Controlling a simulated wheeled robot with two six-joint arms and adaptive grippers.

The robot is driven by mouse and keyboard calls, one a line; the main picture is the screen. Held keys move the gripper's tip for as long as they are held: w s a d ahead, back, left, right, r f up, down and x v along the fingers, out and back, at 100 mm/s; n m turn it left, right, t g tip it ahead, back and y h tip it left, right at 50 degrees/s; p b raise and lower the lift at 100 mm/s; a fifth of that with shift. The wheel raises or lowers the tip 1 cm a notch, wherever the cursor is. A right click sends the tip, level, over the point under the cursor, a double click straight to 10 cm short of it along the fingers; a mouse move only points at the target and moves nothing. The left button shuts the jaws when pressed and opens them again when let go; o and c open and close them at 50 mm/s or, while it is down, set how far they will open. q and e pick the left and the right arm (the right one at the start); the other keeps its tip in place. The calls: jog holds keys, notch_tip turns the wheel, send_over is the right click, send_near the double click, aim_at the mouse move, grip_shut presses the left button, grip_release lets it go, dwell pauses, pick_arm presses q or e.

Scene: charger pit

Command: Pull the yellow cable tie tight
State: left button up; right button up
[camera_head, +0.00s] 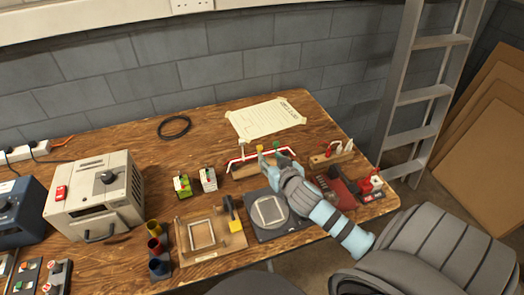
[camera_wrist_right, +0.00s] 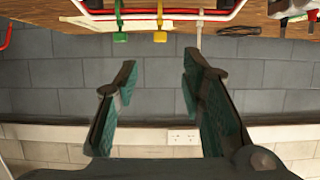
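The yellow cable tie (camera_head: 259,148) is on a red and white cable bundle (camera_head: 238,159) held on a wooden stand at the back of the bench. In the right wrist view the yellow tie's tail (camera_wrist_right: 160,34) hangs between a green tie (camera_wrist_right: 121,36) and a white tie (camera_wrist_right: 198,37). My right gripper (camera_head: 277,158) is at the bundle, coming from the front right. In its wrist view the right gripper (camera_wrist_right: 159,68) is open and empty, with the yellow tail lined up between its fingertips but beyond them. My left gripper is not in view.
A paper sheet (camera_head: 266,119) lies behind the bundle. A dark plate (camera_head: 287,222) lies in front, partly under my right arm. A tool rack (camera_head: 332,154) and red parts stand to the right; small boxes (camera_head: 208,179) stand left. Bare wood lies around the black ring (camera_head: 174,127).

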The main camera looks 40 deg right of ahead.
aim_at(260, 147)
jog(key=b+x, duration=0.2)
jog(key=x, duration=0.7)
jog(key=shift+s+f, duration=0.1)
jog(key=shift+f, duration=0.1)
jog(key=shift+w+d+f, duration=0.1)
jog(key=shift+w, duration=0.3)
grip_shut()
